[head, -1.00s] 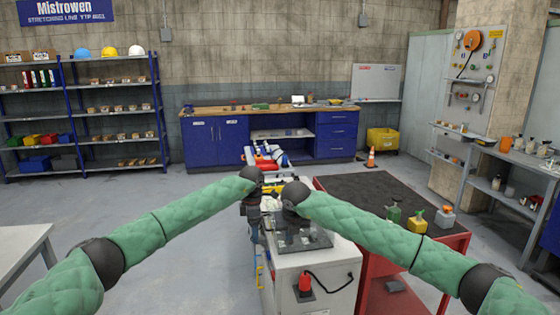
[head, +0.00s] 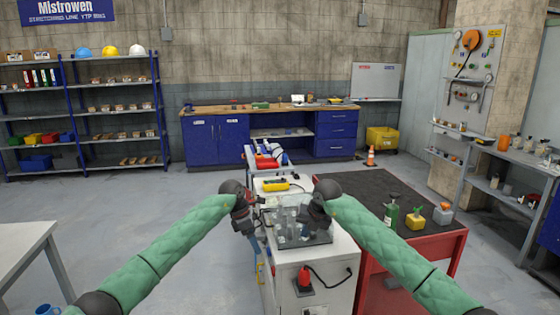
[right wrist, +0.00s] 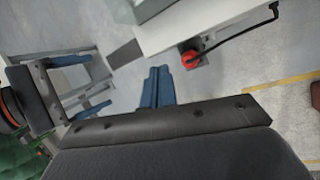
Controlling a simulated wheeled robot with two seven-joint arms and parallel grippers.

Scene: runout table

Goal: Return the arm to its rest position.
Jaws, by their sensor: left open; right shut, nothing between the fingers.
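My two green-sleeved arms reach forward in the head view, from the lower left and lower right. My left gripper (head: 246,224) is at the left edge of the white cabinet (head: 290,262), beside the grey fixture plate (head: 292,243), and is open. My right gripper (head: 310,226) is over the right part of the plate and is shut with nothing in it. The fingertips are small and dark, partly hidden by the wrists. The right wrist view is mostly filled by a large dark part at the bottom, and no held object shows there.
A red-framed table with a dark top (head: 370,205) stands to the right, carrying a green bottle (head: 391,215) and a yellow container (head: 415,216). A yellow tool (head: 283,185) lies behind the fixture. A red knob (head: 304,278) with a black cable sits on the cabinet's front. A pale table (head: 25,240) stands at left.

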